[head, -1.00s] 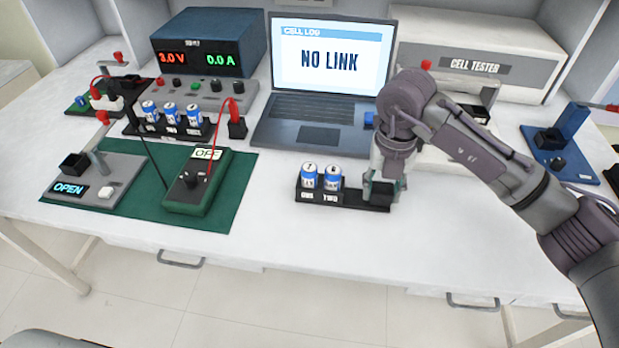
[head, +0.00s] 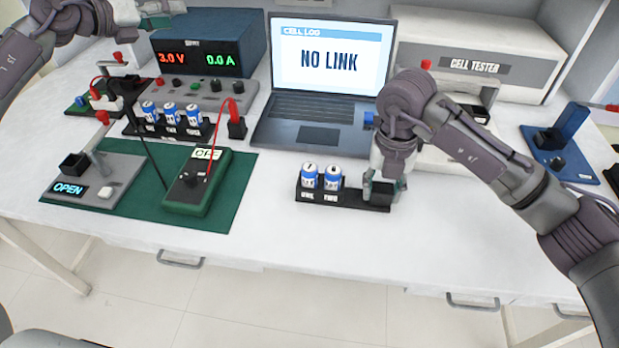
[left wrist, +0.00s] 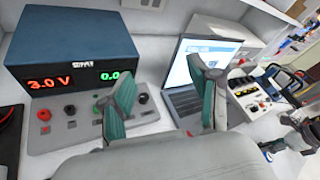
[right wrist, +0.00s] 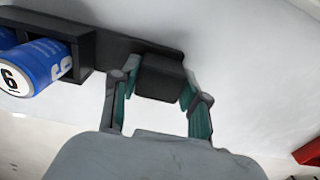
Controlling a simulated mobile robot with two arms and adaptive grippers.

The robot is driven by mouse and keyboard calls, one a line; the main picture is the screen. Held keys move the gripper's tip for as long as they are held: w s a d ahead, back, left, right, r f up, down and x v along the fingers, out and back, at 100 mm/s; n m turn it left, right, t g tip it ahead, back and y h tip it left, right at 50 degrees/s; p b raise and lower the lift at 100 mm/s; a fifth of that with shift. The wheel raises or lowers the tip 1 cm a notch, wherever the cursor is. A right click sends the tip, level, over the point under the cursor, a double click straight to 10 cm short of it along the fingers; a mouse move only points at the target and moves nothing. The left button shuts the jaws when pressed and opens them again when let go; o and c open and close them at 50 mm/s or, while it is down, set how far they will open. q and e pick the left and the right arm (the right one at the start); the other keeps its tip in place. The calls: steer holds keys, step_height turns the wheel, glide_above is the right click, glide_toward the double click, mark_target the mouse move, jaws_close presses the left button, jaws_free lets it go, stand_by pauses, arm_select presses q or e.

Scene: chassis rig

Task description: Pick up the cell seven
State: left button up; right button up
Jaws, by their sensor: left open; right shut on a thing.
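Cell seven, a blue and white can marked 7 (head: 308,177), stands upright in the left slot of a small black rack (head: 356,198) on the white bench. A can marked 6 (head: 332,178) stands beside it, and shows large in the right wrist view (right wrist: 38,66). My right gripper (head: 384,190) is shut on the black block at the rack's right end, to the right of both cans; the block shows between its fingers in the right wrist view. My left gripper (left wrist: 165,100) is open and empty, high at the back left near the power supply, away from cell seven.
A rack of several cells (head: 172,120) stands before the power supply (head: 208,45). A meter (head: 197,182) and a switch box (head: 93,185) are on a green mat (head: 228,205). A laptop (head: 318,95) and a cell tester (head: 475,65) stand behind.

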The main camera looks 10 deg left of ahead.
arm_select(q)
steer(key=s+d+f+m+g+h, duration=0.25)
steer(key=d+m+g, duration=0.4)
steer(key=d, duration=0.95)
steer(key=m+g+y, duration=0.6)
steer(key=m+y, duration=0.4)
steer(key=m, duration=0.4)
glide_above(310, 167)
step_height(310, 167, down, 7)
steer(key=shift+m, duration=0.25)
steer(key=f, duration=0.6)
steer(key=shift+a, duration=0.4)
steer(key=shift+d+f, duration=0.2)
steer(key=shift+f, duration=1.15)
steer(key=shift+d+f, duration=0.2)
steer(key=shift+f, duration=1.1)
jaws_close()
